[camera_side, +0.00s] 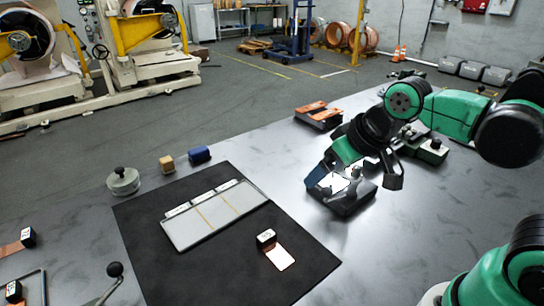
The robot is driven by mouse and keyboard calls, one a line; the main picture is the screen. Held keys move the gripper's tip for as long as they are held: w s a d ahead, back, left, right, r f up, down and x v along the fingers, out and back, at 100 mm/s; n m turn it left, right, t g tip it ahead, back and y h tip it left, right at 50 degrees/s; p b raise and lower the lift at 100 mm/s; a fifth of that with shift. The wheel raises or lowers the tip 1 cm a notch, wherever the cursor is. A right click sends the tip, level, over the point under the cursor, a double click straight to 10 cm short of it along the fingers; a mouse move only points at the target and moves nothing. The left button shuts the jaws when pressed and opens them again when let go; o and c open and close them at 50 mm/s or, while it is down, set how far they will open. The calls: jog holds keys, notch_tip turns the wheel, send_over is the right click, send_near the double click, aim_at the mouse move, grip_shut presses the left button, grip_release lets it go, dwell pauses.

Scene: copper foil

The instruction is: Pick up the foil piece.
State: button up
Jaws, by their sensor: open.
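A copper foil piece (281,258) lies flat on the black mat (190,275), near the mat's right side. A small black block with a white label (266,239) sits at its upper end and may cover part of it. My gripper (353,186) is open, above and to the right of the foil, apart from it, over the bare metal table beyond the mat's edge. A dark blocky shape (350,203) shows just below the gripper; I cannot tell whether it is part of the gripper or a separate thing. I see no foil between the fingers.
A grey tray with dividing lines (215,215) lies on the mat left of the foil. A lidded pot (123,181), a tan block (167,164) and a blue cylinder (199,154) stand behind the mat. Another copper strip (12,247) lies far left.

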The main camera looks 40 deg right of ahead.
jog(key=w+a+f+g, duration=0.2)
jog(key=w+a+g, duration=0.1)
jog(key=a, duration=0.2)
jog(key=g, duration=0.3)
send_over(267, 236)
notch_tip(267, 236, down, 5)
jog(key=shift+f, duration=3)
grip_shut()
